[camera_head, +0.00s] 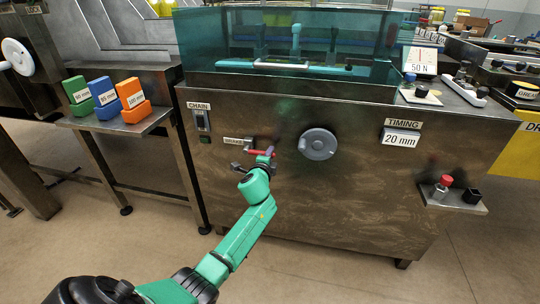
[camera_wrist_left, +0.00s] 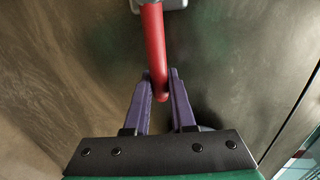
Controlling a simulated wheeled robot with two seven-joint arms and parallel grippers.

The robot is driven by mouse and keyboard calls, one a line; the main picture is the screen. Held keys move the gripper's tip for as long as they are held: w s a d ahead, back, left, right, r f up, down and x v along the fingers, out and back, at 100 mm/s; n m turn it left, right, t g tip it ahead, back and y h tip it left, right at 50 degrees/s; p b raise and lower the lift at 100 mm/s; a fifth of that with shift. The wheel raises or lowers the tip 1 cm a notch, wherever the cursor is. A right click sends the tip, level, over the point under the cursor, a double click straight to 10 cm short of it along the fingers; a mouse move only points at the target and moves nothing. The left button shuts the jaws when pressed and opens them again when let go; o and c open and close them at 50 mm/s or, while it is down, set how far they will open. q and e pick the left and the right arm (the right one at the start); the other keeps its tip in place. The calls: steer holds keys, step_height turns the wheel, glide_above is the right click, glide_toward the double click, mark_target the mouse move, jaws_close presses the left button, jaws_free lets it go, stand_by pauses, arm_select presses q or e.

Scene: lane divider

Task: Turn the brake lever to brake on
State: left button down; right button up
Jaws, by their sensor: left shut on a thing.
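The red brake lever (camera_head: 263,152) sits on the front of the metal machine, next to the BRAKE label (camera_head: 234,141). In the head view it points sideways, roughly level. My left gripper (camera_head: 259,161) is at the lever, its green arm reaching up from below. In the left wrist view, the red lever (camera_wrist_left: 155,45) runs down from a grey mount (camera_wrist_left: 172,4) at the top. The two purple fingers of my left gripper (camera_wrist_left: 160,78) stand either side of the lever's free end and are shut on it. My right gripper is not in view.
A grey handwheel (camera_head: 317,144) is to the right of the lever. The CHAIN switch (camera_head: 202,120) is up and left. Green, blue and orange blocks (camera_head: 132,93) stand on a side shelf (camera_head: 145,123). A small shelf (camera_head: 452,202) with a red knob juts out at right.

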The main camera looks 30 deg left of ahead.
arm_select(q)
steer(key=shift+f, duration=0.1)
steer(key=c, duration=0.8)
jaws_free()
steer(key=shift+o, duration=0.2)
steer(key=shift+s+d, duration=0.1)
steer(key=shift+s, duration=0.15)
steer(key=p+v, duration=0.3)
steer(key=v, duration=1.1)
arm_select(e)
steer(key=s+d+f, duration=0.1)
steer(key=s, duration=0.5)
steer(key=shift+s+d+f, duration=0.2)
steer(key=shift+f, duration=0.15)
